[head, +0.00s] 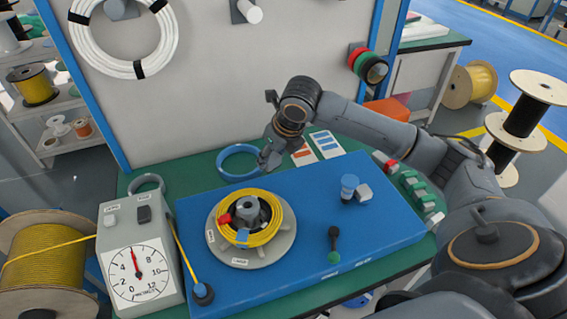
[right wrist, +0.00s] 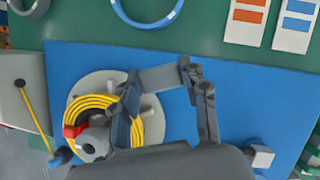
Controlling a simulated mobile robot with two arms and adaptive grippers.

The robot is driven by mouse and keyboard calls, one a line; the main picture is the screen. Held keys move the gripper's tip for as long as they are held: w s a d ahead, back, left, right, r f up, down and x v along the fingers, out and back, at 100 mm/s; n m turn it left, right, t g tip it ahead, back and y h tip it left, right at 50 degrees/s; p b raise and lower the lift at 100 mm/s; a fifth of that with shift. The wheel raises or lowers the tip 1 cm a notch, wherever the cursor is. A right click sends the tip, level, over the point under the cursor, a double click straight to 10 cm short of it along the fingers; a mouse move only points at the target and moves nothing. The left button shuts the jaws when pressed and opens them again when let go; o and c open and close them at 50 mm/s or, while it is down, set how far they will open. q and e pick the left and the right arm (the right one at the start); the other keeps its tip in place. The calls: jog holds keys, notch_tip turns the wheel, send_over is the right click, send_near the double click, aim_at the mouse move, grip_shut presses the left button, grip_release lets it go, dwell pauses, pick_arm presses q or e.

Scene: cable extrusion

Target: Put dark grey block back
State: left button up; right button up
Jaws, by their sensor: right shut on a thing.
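My right gripper (head: 272,150) is above the back edge of the blue board, beyond the yellow cable coil. In the right wrist view my right gripper (right wrist: 165,85) has its two fingers apart, with the dark grey block (right wrist: 163,77), a bar-like piece, between their tips. The block is held above the board; in the head view the gripper largely hides it. The round grey reel holder (head: 282,240) carries the yellow cable coil (head: 268,222) around a grey hub, with a red block (head: 225,219) and a blue block (head: 243,236) at it. My left gripper is not in view.
A dial box (head: 130,270) stands left of the blue board (head: 310,185). A blue ring (head: 238,162) and label cards (head: 326,144) lie behind the board. A blue-capped cylinder (head: 349,187), a light grey block (head: 363,192) and a green-ended handle (head: 333,245) occupy its right half.

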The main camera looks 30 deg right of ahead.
jog(key=w+d+f, duration=0.4)
jog(key=d+f, duration=0.1)
jog(key=w+d+f, duration=0.2)
jog(key=d+f, duration=0.1)
jog(key=shift+w+f, duration=0.1)
jog(key=shift+w, duration=0.3)
jog(key=shift+w+d+f, duration=0.1)
jog(key=shift+d+f, duration=0.05)
jog(key=shift+f, duration=1.55)
jog(key=shift+f, duration=0.1)
jog(key=o, duration=1.1)
jog(key=shift+c, duration=0.2)
jog(key=v, duration=1.2)
jog(key=shift+p, duration=0.3)
